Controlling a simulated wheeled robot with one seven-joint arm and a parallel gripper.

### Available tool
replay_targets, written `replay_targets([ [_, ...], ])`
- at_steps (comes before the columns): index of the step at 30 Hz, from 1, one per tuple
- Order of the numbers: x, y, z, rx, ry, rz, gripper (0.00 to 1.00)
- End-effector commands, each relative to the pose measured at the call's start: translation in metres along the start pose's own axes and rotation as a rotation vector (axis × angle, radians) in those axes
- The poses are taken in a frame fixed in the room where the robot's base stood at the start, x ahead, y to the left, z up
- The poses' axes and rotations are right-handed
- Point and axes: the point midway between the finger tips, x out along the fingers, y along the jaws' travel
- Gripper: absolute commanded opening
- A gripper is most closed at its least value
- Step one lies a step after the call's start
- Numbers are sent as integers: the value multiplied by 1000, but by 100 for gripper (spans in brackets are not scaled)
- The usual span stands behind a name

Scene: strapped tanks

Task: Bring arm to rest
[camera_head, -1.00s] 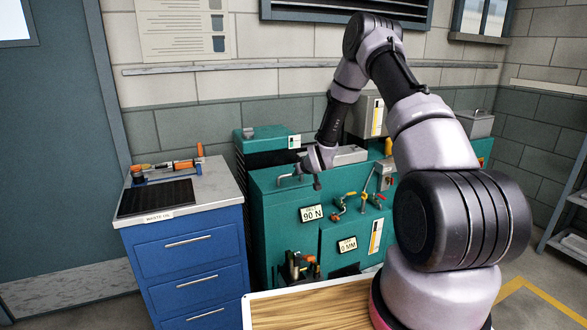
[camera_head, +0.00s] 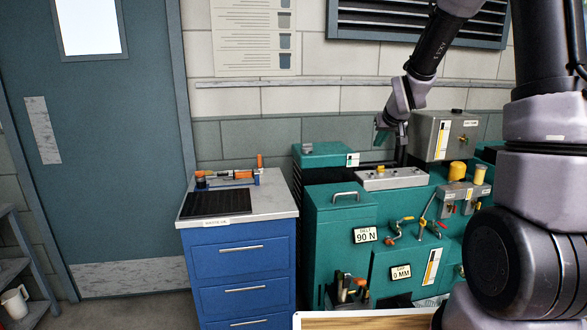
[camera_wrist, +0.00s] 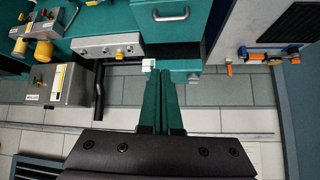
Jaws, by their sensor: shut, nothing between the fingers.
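My arm rises at the right of the head view and bends over toward the green machine (camera_head: 330,217). My gripper (camera_head: 381,133) hangs in the air above the machine's back part, near the wall. In the wrist view my gripper (camera_wrist: 162,78) shows its two green fingers side by side, closed together with nothing held. The wrist view looks at the machine's grey switch box (camera_wrist: 108,47) and its handle (camera_wrist: 171,14) from above.
A blue drawer cabinet (camera_head: 243,262) with a black mat (camera_head: 217,203) and orange-handled tools (camera_head: 230,178) stands left of the machine. A grey box (camera_head: 442,136) stands close right of my gripper. A door (camera_head: 110,150) and a shelf with a mug (camera_head: 15,301) are at the left.

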Motion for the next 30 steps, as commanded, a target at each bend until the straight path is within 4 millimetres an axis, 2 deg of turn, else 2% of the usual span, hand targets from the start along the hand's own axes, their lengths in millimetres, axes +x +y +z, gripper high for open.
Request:
replay_targets([
  [1,-29,-1,-4,17,1,5,0],
  [8,-140,-5,11,130,-50,14,0],
  [12,-203,-10,34,203,-80,2,0],
  [18,-280,-21,81,307,-125,-38,0],
  [21,-308,-26,103,349,-145,-62,0],
  [24,-326,-30,121,380,-163,-82,0],
  [30,-339,-33,135,402,-180,-99,0],
])
